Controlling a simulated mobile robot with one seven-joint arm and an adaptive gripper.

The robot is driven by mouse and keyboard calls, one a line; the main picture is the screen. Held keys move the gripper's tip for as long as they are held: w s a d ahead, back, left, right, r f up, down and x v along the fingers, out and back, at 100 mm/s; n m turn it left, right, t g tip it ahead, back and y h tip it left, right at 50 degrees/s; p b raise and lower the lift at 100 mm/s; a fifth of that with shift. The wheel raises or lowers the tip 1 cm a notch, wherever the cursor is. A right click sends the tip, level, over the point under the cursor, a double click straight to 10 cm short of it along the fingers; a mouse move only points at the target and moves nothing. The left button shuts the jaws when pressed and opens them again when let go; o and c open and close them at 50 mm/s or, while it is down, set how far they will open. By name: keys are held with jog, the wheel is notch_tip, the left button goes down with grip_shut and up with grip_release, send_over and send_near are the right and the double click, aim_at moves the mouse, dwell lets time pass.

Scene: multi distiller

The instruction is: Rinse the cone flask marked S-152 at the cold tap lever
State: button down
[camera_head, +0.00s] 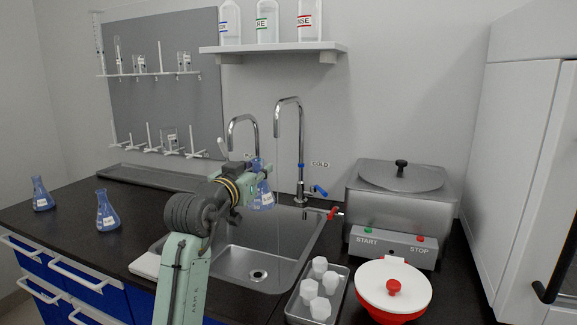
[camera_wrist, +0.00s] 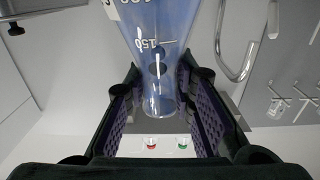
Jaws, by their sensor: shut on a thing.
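My gripper (camera_head: 258,172) is shut on a blue cone flask (camera_head: 263,196), which it holds upright above the sink. In the wrist view, my gripper's pads (camera_wrist: 157,112) close around the neck of the flask (camera_wrist: 160,30). A "150" mark shows there, but the label is too small or cut off to read. The cold tap (camera_head: 301,135) stands behind the sink, its spout close to the flask. A thin, faint vertical line below the spout looks like running water. The blue cold tap lever (camera_head: 320,190) is beside the COLD sign, right of the flask.
Two other blue flasks (camera_head: 41,194) (camera_head: 107,212) stand on the left counter. A second tap (camera_head: 241,122) is left of the cold tap. A red lever (camera_head: 333,212), a steel bath (camera_head: 401,196), a tray of white pieces (camera_head: 340,291) and a red-and-white pot (camera_head: 412,291) crowd the right.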

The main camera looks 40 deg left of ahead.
jog(key=shift+w+d+r, duration=0.1)
jog(key=shift+w+d, duration=0.15)
jog(key=shift+w, duration=0.4)
jog(key=shift+w+a, duration=0.15)
jog(key=shift+w, duration=0.2)
jog(key=p+x, duration=0.2)
jog(key=x, duration=0.5)
jog(key=shift+w+p, duration=0.35)
jog(key=shift+w, duration=0.05)
jog(key=shift+a, duration=0.1)
jog(key=shift+s, duration=0.1)
dwell(3.9)
jog(key=shift+b+v, duration=1.1)
jog(key=shift+v, duration=2.45)
